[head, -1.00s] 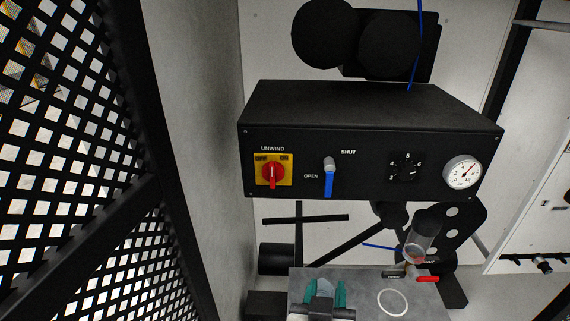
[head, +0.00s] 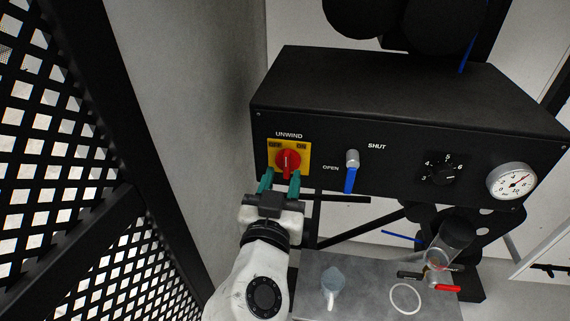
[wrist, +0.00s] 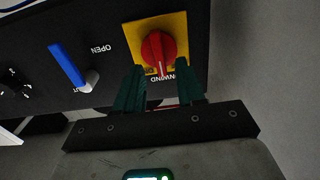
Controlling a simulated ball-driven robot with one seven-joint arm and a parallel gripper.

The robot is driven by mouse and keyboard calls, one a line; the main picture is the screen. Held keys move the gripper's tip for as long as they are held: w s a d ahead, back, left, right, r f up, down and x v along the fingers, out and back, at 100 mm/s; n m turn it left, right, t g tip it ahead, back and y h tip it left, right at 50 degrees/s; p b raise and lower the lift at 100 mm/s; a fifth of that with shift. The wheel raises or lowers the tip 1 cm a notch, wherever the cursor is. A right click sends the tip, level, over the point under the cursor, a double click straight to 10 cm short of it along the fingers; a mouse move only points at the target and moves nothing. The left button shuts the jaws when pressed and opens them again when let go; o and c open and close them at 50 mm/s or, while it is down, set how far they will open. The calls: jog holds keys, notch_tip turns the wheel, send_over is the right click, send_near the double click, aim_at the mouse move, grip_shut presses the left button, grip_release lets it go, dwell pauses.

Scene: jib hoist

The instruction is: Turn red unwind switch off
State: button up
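The red unwind switch (head: 288,162) is a round knob with a raised grip on a yellow plate (head: 304,150), at the left of the black panel. Its grip stands about upright, between the small labels at the plate's upper corners. My gripper (head: 280,184) is open and empty, its two teal fingers just short of the knob and spread apart. In the wrist view the red knob (wrist: 158,48) shows upside down beyond and between the open fingertips (wrist: 160,80). I cannot tell whether a finger touches the plate.
A blue-handled valve (head: 350,172) sits right of the switch, then a black dial (head: 441,169) and a white gauge (head: 511,182). A grey bench (head: 365,275) below holds a clear cylinder (head: 450,243) and a red lever (head: 447,288). A mesh guard (head: 70,130) stands left.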

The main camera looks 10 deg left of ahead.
aim_at(286, 166)
jog(key=shift+w, duration=1.5)
grip_shut()
